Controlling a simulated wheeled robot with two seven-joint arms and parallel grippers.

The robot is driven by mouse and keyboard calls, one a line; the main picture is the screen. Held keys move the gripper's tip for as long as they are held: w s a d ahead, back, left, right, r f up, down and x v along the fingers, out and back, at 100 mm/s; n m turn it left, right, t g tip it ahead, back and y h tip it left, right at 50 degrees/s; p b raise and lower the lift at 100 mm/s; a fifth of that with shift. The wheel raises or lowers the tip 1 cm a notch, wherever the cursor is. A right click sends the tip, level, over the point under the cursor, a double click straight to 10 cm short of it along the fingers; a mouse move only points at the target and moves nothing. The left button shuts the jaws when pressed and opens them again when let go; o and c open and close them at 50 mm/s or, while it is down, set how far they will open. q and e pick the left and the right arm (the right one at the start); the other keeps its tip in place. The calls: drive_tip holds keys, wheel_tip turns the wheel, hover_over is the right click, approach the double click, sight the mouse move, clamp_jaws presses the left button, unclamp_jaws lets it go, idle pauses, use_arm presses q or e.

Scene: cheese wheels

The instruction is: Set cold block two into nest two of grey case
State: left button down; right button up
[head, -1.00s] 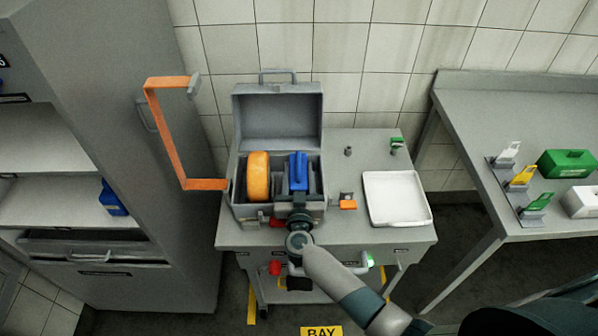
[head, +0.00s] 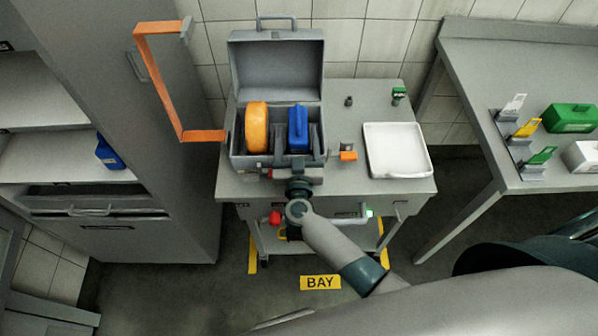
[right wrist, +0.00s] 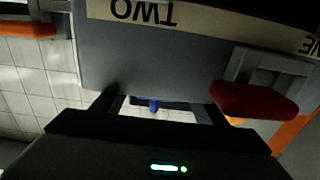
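The grey case (head: 276,88) stands open on the cart, lid tilted back. A blue block (head: 298,130) with a handle on top stands upright in its right part, between grey dividers. I cannot read a number on it. My right gripper (head: 297,180) is at the case's front, below the blue block. In the right wrist view its fingers (right wrist: 162,106) are apart with nothing held, facing the case front (right wrist: 165,60) with an upside-down "TWO" label. A small blue bit (right wrist: 154,105) shows between them. My left gripper is not in view.
An orange cheese wheel (head: 257,127) stands in the case's left part. A white tray (head: 398,150) lies on the cart's right. Another blue block (head: 109,152) sits on the left shelf. A red latch (right wrist: 255,100) juts near my fingers.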

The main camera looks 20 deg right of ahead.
drive_tip(key=b+v, duration=0.1)
drive_tip(key=v, duration=1.2)
drive_tip(key=shift+s+d+r+b, duration=0.2)
drive_tip(key=shift+r+b, duration=0.2)
drive_tip(key=shift+r, duration=0.1)
